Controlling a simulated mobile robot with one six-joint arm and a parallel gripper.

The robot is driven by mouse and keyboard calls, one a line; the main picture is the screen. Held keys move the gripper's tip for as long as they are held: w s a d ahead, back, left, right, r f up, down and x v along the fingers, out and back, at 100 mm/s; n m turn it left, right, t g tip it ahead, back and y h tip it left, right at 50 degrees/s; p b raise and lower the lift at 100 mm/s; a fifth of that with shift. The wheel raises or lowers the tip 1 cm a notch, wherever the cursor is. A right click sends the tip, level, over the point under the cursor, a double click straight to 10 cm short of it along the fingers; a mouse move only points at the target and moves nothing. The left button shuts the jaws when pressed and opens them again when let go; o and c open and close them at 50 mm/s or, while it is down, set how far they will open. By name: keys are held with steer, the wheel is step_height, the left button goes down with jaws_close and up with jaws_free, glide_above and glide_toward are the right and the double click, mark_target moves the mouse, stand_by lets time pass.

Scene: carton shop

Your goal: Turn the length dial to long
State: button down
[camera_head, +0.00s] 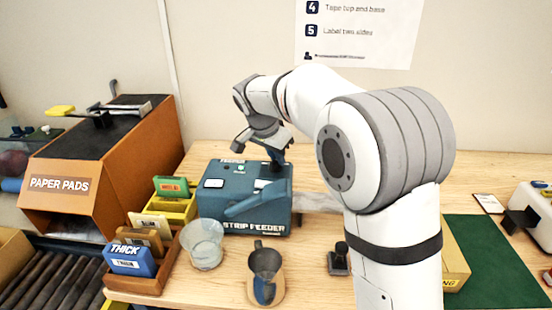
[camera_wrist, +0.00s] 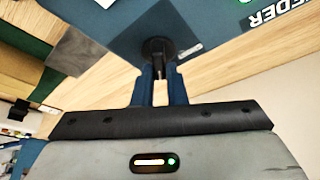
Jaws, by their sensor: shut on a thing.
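The blue strip feeder (camera_head: 244,211) stands on the wooden table, with white buttons and a raised lever shape on its top and front. The length dial is a small dark round knob (camera_wrist: 158,47) on the feeder's dark top plate in the wrist view. My gripper (camera_head: 273,160) reaches down onto the feeder's top right from above. In the wrist view my blue fingers (camera_wrist: 159,70) are shut on the dial. In the head view the dial is hidden by the fingers. Its setting cannot be read.
A clear cup (camera_head: 205,244) and a dark scoop-like holder (camera_head: 266,270) stand in front of the feeder. A wooden tray (camera_head: 157,277) with labelled blocks is at the left, beside the orange paper pads box (camera_head: 113,185). A green mat (camera_head: 500,265) lies at the right.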

mark_target(269, 173)
steer(key=shift+m+g+h, duration=0.3)
steer(key=shift+m, duration=0.8)
steer(key=c, duration=1.5)
jaws_free()
steer(key=shift+o, duration=0.2)
steer(key=v, duration=0.8)
steer(key=shift+d, duration=0.1)
